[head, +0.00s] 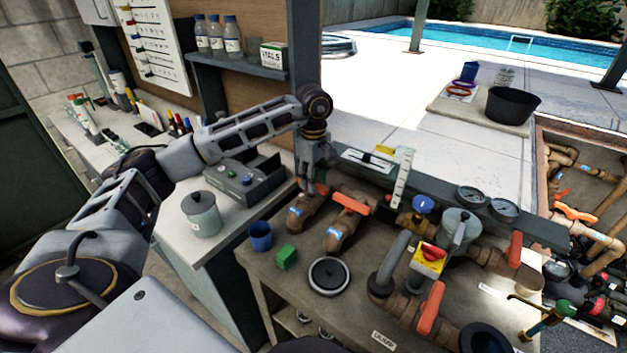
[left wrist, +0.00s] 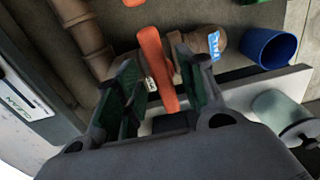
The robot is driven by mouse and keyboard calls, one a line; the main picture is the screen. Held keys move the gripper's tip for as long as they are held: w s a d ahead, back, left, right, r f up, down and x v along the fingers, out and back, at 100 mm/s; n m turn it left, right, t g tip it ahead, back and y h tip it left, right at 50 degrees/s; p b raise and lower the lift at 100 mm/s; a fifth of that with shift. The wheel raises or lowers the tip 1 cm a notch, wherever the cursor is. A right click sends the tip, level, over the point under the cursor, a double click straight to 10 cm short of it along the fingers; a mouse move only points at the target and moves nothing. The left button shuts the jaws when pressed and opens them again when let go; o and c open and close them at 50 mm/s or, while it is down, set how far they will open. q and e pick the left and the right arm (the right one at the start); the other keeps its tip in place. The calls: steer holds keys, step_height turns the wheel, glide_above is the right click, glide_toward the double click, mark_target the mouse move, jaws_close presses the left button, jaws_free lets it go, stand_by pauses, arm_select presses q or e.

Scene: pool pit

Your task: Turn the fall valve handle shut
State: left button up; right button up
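My left gripper (head: 314,186) points down at the back left of the valve bench, over an orange lever handle (head: 322,188) on a brown pipe with a blue label. In the left wrist view this handle (left wrist: 152,55) runs between the two fingers of the gripper (left wrist: 163,72). The fingers are apart, one on each side of the handle; I cannot tell whether either touches it. A second orange handle (head: 350,203) sits just to the right on a similar pipe. My right gripper is not in view.
Other orange handles (head: 431,308) and a yellow box with a red knob (head: 428,260) are to the right. A lidded grey pot (head: 202,214) stands left.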

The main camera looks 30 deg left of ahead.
arm_select(q)
step_height(320, 180, up, 12)
steer(key=shift+f, duration=0.25)
stand_by(0.4)
stand_by(0.6)
